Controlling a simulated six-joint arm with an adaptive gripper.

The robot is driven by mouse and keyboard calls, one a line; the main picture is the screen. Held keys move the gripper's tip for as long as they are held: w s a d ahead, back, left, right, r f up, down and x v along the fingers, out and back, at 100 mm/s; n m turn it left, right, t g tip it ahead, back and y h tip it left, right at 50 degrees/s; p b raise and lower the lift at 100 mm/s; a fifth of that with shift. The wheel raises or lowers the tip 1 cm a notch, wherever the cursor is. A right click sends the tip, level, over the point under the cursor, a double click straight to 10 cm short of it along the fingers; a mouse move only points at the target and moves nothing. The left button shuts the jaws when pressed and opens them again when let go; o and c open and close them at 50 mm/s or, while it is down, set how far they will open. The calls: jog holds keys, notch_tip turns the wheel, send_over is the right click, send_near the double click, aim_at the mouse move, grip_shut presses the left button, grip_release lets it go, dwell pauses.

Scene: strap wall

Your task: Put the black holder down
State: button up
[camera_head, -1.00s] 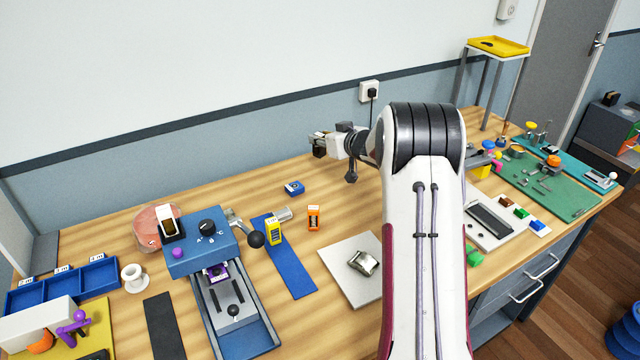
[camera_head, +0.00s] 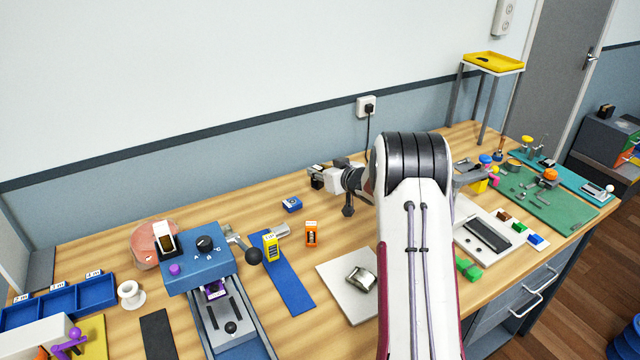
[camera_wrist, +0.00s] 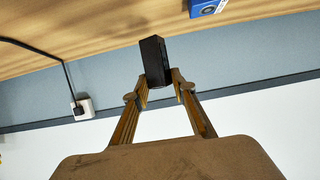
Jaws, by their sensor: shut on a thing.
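The black holder (camera_wrist: 155,62) is a small dark block in the wrist view, pinched between the fingertips of my gripper (camera_wrist: 160,84). In the head view my gripper (camera_head: 325,173) reaches left from the arm over the back part of the workbench, with the dark holder (camera_head: 317,183) at its tip. The holder appears above the wooden surface; the exact gap is hard to tell. Part of it is hidden by the fingers.
A blue box (camera_head: 291,204) lies on the bench just in front of the holder. An orange block (camera_head: 311,234) and a yellow block (camera_head: 270,247) stand closer. A wall socket (camera_head: 366,106) with a plugged cable is behind. Bare wood surrounds the blue box.

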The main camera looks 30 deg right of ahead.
aim_at(320, 182)
jog(key=shift+f, duration=0.25)
jog(key=shift+f, duration=1.85)
jog(key=shift+f, duration=0.15)
jog(key=o, duration=1.2)
jog(key=shift+v, duration=6.05)
jog(key=shift+r, duration=0.3)
